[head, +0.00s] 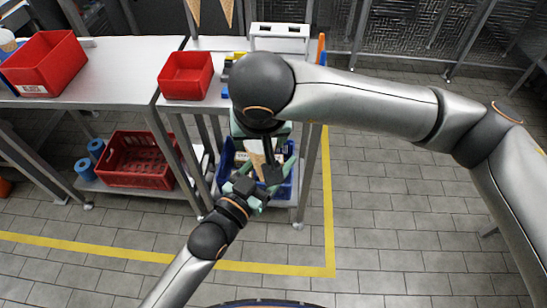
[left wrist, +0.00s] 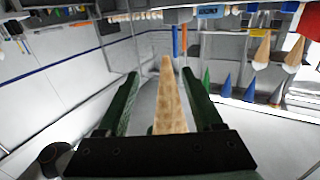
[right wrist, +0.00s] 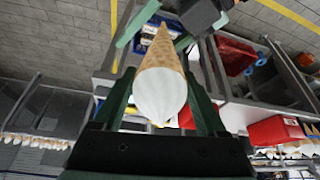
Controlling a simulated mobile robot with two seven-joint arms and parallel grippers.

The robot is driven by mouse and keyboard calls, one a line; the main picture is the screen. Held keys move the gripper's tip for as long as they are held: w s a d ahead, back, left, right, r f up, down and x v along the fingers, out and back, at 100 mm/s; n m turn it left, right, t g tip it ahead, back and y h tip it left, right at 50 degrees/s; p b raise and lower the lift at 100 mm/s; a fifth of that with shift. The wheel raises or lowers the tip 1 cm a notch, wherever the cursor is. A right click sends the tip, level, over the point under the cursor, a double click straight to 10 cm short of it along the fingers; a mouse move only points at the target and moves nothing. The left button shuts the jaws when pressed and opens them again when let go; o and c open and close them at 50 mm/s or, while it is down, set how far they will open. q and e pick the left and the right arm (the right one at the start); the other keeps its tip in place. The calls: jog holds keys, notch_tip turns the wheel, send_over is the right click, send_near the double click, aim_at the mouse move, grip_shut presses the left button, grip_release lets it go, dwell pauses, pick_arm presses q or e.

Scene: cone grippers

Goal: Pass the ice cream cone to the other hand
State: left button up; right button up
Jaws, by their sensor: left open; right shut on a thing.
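The ice cream cone (head: 257,162) has a tan waffle body and shows small between my two grippers in the head view. My right gripper (head: 262,140) comes from above and is shut on it. In the right wrist view the cone (right wrist: 159,82) lies between the fingers, white top towards the camera and tip pointing away. My left gripper (head: 262,184) comes from below and is open. In the left wrist view the waffle part (left wrist: 168,100) lies between the spread fingers, with gaps at both sides. The white top is hidden there.
A blue crate (head: 285,190) on the lower shelf is behind the grippers. Red bins (head: 186,76) (head: 45,65) stand on the white tables, and a red crate (head: 135,160) sits below. A white cone stand (head: 280,37) is behind my right arm. Floor at right is clear.

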pick_arm(q)
jog(key=c, duration=1)
jog(key=shift+c, duration=0.3)
pick_arm(e)
jog(key=o, duration=0.9)
